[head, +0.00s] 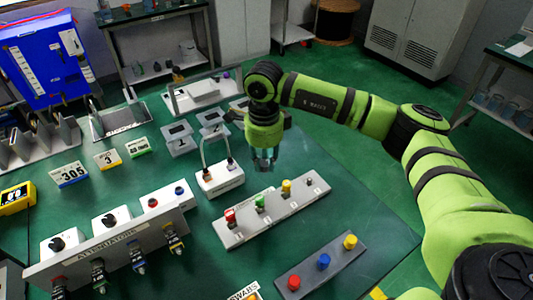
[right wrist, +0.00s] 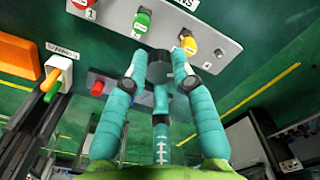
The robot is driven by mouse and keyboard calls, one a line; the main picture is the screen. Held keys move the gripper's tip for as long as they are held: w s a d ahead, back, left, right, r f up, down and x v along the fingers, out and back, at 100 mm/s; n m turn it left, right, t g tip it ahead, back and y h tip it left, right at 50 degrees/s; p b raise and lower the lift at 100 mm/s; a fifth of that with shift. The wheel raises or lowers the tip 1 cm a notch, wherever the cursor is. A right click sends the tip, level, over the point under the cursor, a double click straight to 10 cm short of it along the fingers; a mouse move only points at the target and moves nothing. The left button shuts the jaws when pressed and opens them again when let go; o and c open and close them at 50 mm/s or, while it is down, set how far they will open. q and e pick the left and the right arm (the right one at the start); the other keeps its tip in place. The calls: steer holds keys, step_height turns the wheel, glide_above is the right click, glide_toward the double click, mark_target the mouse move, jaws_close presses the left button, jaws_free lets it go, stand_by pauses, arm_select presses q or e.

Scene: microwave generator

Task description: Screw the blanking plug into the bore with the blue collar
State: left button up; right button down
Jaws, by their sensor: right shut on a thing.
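My right gripper (head: 265,163) hangs above the far right of the table, just behind a pale rack (head: 246,228). In the right wrist view its teal fingers (right wrist: 165,80) are closed around a short dark cylinder, which looks like the blanking plug (right wrist: 160,64). Fingers hide part of it. The upright ATTENUATION panel (head: 120,247) at the left front carries a row of fittings with coloured collars. One fitting has a blue collar (head: 138,257); its bore opening cannot be made out. My left gripper is not in view.
The rack holds red (head: 230,215), green (head: 260,200) and yellow (head: 286,186) plugs. A dark block (head: 307,275) with red, blue and yellow knobs lies in front. A white box with a cable loop (head: 219,178) stands left of the gripper. Bare green tabletop lies between panel and rack.

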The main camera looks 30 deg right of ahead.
steer(key=s+a+r+n, duration=0.1)
steer(key=s+n, duration=0.5)
steer(key=n, duration=0.5)
steer(key=s+a+r+n, duration=0.1)
steer(key=s+n, duration=0.4)
steer(key=n, duration=0.6)
steer(key=shift+s+a+r+n, duration=0.3)
steer(key=shift+s+a+n, duration=0.1)
steer(key=shift+a, duration=0.4)
steer(key=shift+w, duration=0.15)
